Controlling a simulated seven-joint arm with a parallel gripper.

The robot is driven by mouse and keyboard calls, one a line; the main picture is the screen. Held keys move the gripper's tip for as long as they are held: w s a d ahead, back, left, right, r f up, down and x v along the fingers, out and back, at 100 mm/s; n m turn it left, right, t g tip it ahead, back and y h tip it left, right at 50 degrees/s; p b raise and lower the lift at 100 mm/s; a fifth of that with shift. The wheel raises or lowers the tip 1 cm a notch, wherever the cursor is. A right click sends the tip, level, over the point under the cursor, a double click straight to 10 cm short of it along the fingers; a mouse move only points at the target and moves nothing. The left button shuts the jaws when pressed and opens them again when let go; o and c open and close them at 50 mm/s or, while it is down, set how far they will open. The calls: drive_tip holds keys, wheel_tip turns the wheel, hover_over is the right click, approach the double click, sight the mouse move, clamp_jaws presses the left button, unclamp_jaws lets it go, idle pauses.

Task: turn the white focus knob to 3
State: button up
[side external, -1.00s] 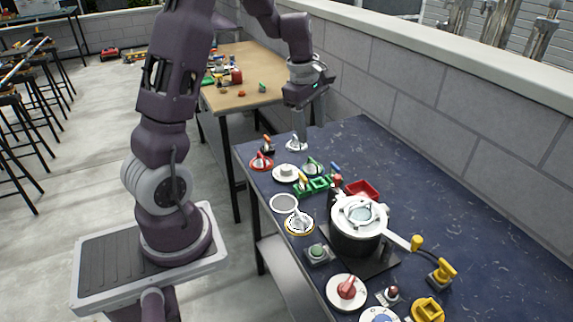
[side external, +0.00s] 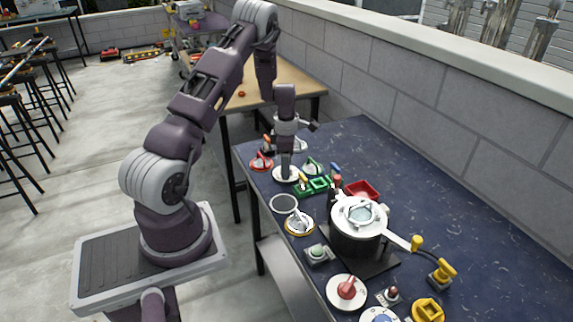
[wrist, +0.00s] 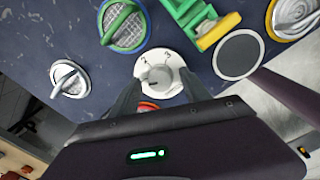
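The white focus knob (wrist: 160,62) is a round white dial with a raised grip in its middle and dark numerals, 2 and 3 readable, on its face in the wrist view. In the side view its white base (side external: 283,178) shows under my gripper (side external: 286,166), which points straight down at it. In the wrist view my gripper (wrist: 160,80) has its two dark fingers apart, one on each side of the knob's middle. I cannot tell whether they touch it. The knob's pointer setting is unclear.
A green-rimmed knob (wrist: 123,26), a small silver knob (wrist: 69,80) and a grey disc (wrist: 238,55) surround the dial. A red-rimmed knob (side external: 261,163) is close by. Green trays (side external: 314,185) and a pot (side external: 355,235) stand nearer the camera.

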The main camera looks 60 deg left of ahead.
clamp_jaws()
drive_tip(key=shift+m, duration=0.4)
drive_tip(key=m, duration=0.8)
drive_tip(key=shift+m, duration=0.3)
drive_tip(key=m, duration=0.7)
drive_tip(key=shift+h, duration=0.4)
drive_tip(key=m, duration=0.3)
drive_tip(key=shift+m, duration=0.4)
drive_tip(key=shift+a+m, duration=0.1)
drive_tip(key=shift+m, duration=1.7)
